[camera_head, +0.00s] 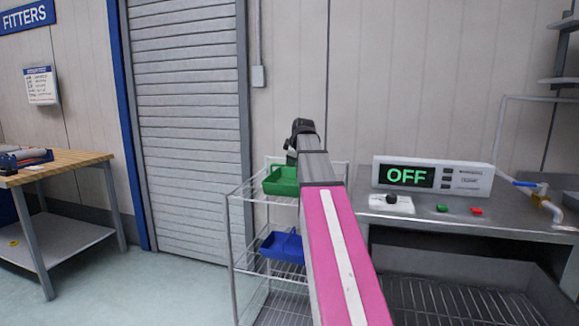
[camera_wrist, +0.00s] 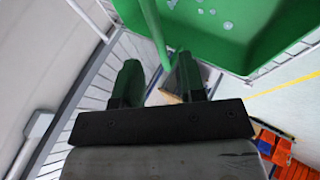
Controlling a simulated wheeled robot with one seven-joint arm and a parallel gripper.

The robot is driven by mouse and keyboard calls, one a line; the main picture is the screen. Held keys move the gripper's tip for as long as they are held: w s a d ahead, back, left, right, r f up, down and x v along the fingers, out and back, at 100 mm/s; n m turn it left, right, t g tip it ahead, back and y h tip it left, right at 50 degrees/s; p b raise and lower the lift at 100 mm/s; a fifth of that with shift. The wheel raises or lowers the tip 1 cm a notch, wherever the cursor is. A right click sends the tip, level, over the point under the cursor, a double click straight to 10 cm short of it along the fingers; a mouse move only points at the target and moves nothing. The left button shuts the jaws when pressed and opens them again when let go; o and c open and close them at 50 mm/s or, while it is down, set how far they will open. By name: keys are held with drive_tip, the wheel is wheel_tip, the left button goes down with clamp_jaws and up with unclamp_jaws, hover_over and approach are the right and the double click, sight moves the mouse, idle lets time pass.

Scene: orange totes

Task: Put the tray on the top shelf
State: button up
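A green tray (camera_head: 283,181) sits at the top level of a wire shelf rack (camera_head: 232,203), partly hidden behind my arm. In the wrist view the green tray (camera_wrist: 228,28) fills the upper right, with its inside facing the camera. My gripper (camera_wrist: 158,68) is at the tray's edge. Its two fingers are spread apart, and a green strip of the tray's edge shows between them. I see a gap beside the strip, so the fingers do not look closed on it. A blue tray (camera_head: 283,246) lies on the shelf below.
A metal bench (camera_head: 470,222) with a display box reading OFF (camera_head: 432,177) stands close on the right. A wooden-topped table (camera_head: 60,163) stands at the left, a roller shutter (camera_head: 190,130) behind. Orange totes (camera_wrist: 290,165) show at the wrist view's lower right.

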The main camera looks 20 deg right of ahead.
drive_tip(key=shift+v, duration=2.5)
